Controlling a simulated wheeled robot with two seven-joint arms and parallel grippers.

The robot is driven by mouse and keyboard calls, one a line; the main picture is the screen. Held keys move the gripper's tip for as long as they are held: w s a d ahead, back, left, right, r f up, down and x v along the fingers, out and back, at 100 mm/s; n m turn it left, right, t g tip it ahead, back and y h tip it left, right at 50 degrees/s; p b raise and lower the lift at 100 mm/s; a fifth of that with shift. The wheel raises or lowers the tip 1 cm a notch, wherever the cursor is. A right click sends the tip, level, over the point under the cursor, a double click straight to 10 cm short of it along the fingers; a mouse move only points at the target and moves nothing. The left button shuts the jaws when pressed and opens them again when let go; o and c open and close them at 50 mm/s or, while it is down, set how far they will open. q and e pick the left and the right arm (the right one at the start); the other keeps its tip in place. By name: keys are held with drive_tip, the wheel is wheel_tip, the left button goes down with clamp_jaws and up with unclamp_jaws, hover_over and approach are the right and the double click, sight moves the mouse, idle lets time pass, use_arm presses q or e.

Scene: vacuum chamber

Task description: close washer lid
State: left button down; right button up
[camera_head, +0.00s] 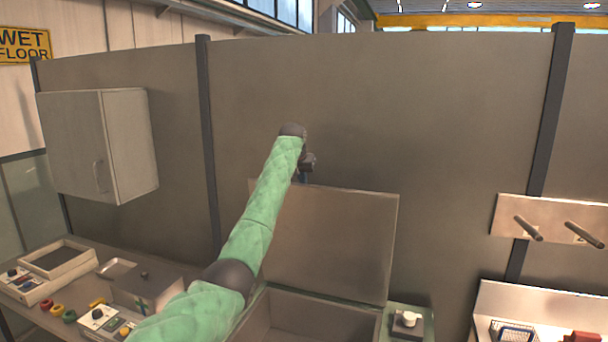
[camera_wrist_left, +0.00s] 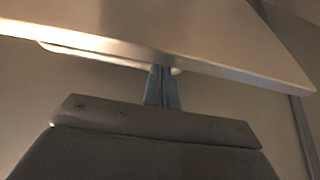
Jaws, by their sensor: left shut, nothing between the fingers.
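The washer lid (camera_head: 335,240) stands open and near upright at the back of the washer (camera_head: 300,325), whose open top shows below it. My left arm, in a green quilted sleeve, reaches up across the lid's left part. My left gripper (camera_head: 305,178) is at the lid's top edge, left of its middle. In the left wrist view the gripper (camera_wrist_left: 163,85) is shut and empty, its fingertips close to the lid's edge (camera_wrist_left: 150,50). I cannot tell if they touch it. My right gripper is not in view.
A grey wall cabinet (camera_head: 95,145) hangs at the left. A bench below holds a tray box (camera_head: 58,262), coloured rings (camera_head: 57,310) and a button box (camera_head: 103,320). At the right, a wall board (camera_head: 550,219) carries two pegs. A white knob (camera_head: 408,319) sits right of the washer.

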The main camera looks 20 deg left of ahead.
use_arm(q)
drive_tip(key=shift+s, duration=0.2)
drive_tip(key=shift+f, duration=0.1)
